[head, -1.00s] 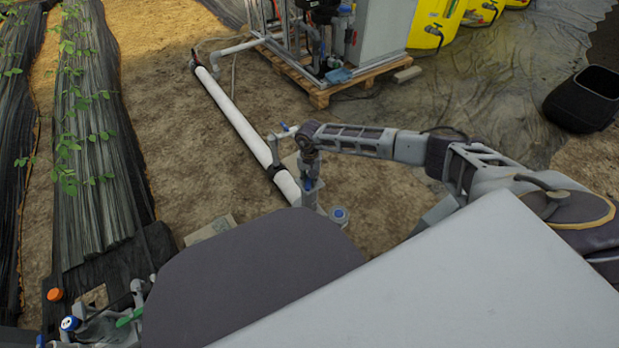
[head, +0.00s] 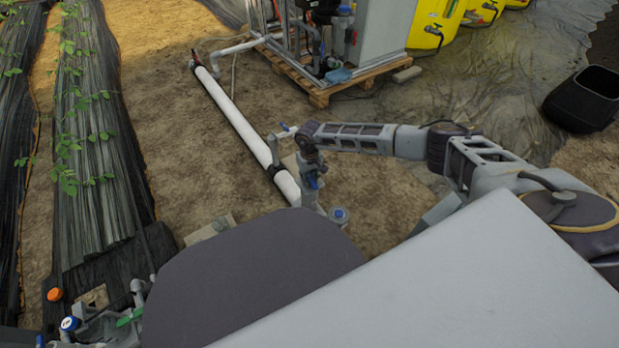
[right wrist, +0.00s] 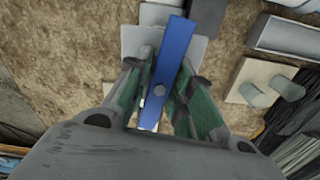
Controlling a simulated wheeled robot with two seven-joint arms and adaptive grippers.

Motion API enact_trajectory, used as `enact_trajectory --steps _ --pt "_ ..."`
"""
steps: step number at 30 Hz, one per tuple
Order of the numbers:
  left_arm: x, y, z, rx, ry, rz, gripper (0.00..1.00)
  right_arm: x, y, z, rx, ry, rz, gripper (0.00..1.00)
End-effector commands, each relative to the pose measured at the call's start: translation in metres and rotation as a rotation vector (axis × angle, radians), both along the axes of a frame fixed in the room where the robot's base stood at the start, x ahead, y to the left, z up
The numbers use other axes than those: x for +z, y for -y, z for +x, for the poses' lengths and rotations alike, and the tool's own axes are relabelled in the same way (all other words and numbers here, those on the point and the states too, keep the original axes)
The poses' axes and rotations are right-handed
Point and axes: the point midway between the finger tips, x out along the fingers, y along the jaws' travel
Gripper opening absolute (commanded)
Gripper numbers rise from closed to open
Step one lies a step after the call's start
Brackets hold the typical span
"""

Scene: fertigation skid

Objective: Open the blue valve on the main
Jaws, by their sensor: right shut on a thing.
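The blue valve lever (right wrist: 178,48) is a long flat bar, running from the top of the right wrist view down between my finger pads. My right gripper (right wrist: 164,98) is shut on it, with a green pad on each side. In the head view my right gripper (head: 311,170) points down at the near end of the white main pipe (head: 240,122). Only a small blue part of the lever (head: 313,183) shows there, and the valve body is mostly hidden. My left gripper is not in view.
A blue-topped fitting (head: 339,214) stands just right of the valve. A post with a light blue handle (head: 287,129) is close behind the gripper. The pallet skid (head: 320,92) is at the back. Plant rows (head: 95,160) lie left. Bare soil is between.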

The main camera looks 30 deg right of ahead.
Motion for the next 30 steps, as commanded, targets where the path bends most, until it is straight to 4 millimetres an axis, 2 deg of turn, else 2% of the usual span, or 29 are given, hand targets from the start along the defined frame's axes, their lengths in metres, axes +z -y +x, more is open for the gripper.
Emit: enact_trajectory --steps 12,23,24,28,30 --pt "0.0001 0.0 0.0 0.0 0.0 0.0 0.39 -0.0002 0.0007 -0.0002 0.238 -0.001 -0.001 0.01" --pt "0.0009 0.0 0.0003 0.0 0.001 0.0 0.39 -0.0004 0.0006 -0.0004 0.277 -0.001 -0.001 0.01" --pt "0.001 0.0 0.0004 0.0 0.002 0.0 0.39 -0.0004 0.0006 -0.0004 0.277 -0.001 -0.001 0.29" --pt "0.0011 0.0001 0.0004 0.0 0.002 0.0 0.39 -0.0003 0.0005 -0.0003 0.276 -0.001 -0.001 0.46" --pt "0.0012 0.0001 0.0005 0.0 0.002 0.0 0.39 -0.0002 0.0004 -0.0002 0.275 -0.001 -0.001 0.48"
